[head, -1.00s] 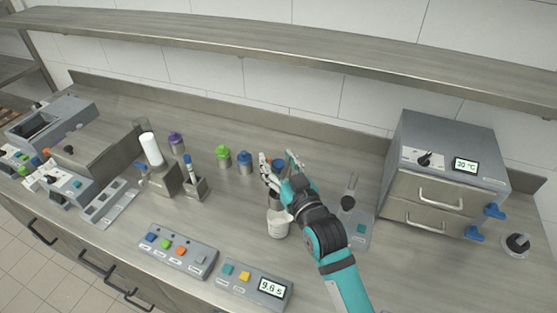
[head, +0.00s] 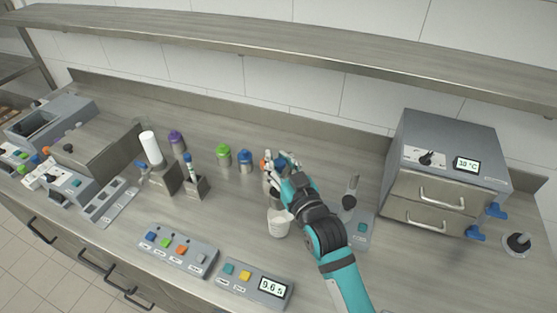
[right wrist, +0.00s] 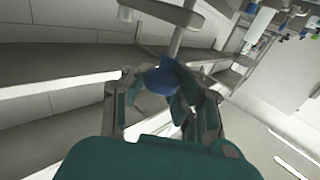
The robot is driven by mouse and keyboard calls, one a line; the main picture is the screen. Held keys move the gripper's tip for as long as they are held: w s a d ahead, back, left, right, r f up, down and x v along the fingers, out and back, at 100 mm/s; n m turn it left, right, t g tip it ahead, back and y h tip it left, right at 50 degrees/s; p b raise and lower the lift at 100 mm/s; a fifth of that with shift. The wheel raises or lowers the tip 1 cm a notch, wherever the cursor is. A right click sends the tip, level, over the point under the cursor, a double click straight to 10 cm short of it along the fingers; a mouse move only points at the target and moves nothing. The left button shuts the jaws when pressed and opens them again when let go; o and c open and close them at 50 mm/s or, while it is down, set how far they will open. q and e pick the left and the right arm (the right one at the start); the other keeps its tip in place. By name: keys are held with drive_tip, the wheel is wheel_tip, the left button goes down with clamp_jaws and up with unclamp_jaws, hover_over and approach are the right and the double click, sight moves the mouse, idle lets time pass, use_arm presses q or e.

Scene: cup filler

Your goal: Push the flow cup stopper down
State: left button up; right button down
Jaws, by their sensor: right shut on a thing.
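My right gripper (head: 273,163) is in the middle of the counter in the head view, above and behind a white cup (head: 279,222). Its fingers are closed around a rounded blue piece (right wrist: 160,77), which looks like the flow cup stopper, seen between the fingers in the right wrist view. The hand hides most of the flow cup in the head view. My left gripper is not in view.
Green-capped (head: 223,154) and blue-capped (head: 245,160) bottles stand left of the hand. Two button panels (head: 178,250) (head: 255,283) lie in front.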

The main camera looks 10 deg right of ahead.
sight(278, 171)
wheel_tip(278, 171, down, 3)
drive_tip(key=shift+r+b, duration=0.2)
drive_tip(key=shift+b, duration=0.35)
drive_tip(key=shift+f, duration=0.25)
drive_tip(key=c, duration=1.5)
unclamp_jaws()
drive_tip(key=shift+c, duration=0.2)
drive_tip(key=o, duration=0.5)
drive_tip(key=shift+s+r, duration=0.2)
drive_tip(key=shift+s, duration=0.1)
drive_tip(key=shift+w, duration=0.1)
drive_tip(key=s+d, duration=0.2)
drive_tip(key=s, duration=1)
drive_tip(key=shift+d, duration=0.2)
